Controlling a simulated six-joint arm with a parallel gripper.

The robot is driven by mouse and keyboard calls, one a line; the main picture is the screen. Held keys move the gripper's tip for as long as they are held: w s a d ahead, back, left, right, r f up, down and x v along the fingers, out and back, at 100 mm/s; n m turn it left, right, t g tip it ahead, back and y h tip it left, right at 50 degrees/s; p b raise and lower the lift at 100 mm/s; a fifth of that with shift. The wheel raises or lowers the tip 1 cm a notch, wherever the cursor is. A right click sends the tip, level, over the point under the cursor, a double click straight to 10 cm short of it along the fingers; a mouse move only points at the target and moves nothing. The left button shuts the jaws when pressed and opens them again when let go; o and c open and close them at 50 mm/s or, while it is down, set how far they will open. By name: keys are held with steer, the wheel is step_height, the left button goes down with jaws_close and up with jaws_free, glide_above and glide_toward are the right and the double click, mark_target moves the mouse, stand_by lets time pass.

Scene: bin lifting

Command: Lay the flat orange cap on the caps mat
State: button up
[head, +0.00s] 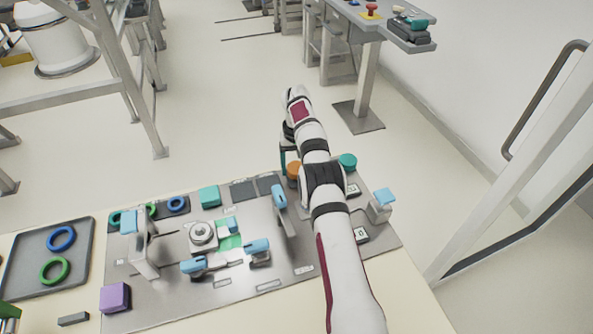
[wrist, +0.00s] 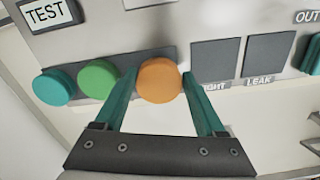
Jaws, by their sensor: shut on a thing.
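The flat orange cap (wrist: 160,80) is between the two teal fingertips of my gripper (wrist: 160,74), which is shut on it. In the wrist view the cap overlaps the right end of a dark strip mat (wrist: 122,68); whether it touches the mat or hangs above it I cannot tell. A green cap (wrist: 98,78) and a teal cap (wrist: 54,87) lie on that strip, left of the orange one. In the head view the orange cap (head: 293,169) shows beside my arm, which hides most of the strip; the teal cap (head: 348,160) shows right of the arm.
Two dark square pads (wrist: 216,62), one labelled LEAK, lie right of the cap. A TEST label (wrist: 45,13) is at the upper left. In the head view a tray (head: 22,262) with blue and green rings and several light-blue-topped fixtures stand to the left.

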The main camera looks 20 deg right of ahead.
steer(key=shift+f, duration=0.85)
steer(key=shift+f, duration=0.1)
steer(key=o, duration=1.5)
